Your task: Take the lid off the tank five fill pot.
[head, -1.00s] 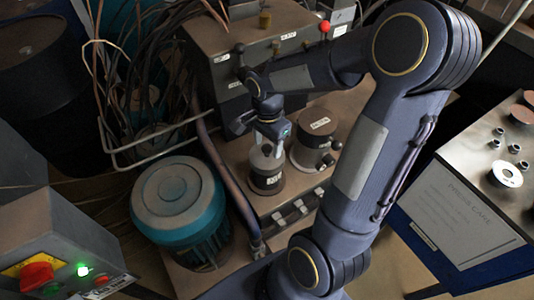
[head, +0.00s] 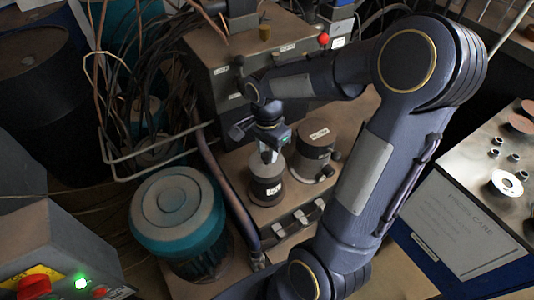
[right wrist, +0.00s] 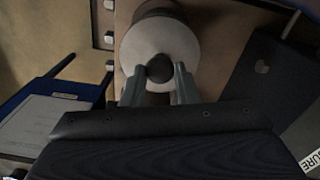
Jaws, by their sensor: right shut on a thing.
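A short dark pot with a white label (head: 266,190) stands on the brown machine deck in the head view; the label is too small to read. My right gripper (head: 269,157) comes down on it from above. In the right wrist view a pale round lid (right wrist: 185,44) with a dark knob (right wrist: 159,68) sits on the pot. The right gripper (right wrist: 160,75) has its fingers on either side of the knob and is shut on it. I see no clear gap between lid and pot. My left gripper is not in view.
A second, wider labelled pot (head: 314,150) stands close to the right. A teal motor (head: 178,212) is at the left, with a pipe (head: 235,190) between. A grey control box (head: 50,240) is at lower left and a metal bench (head: 480,175) at right.

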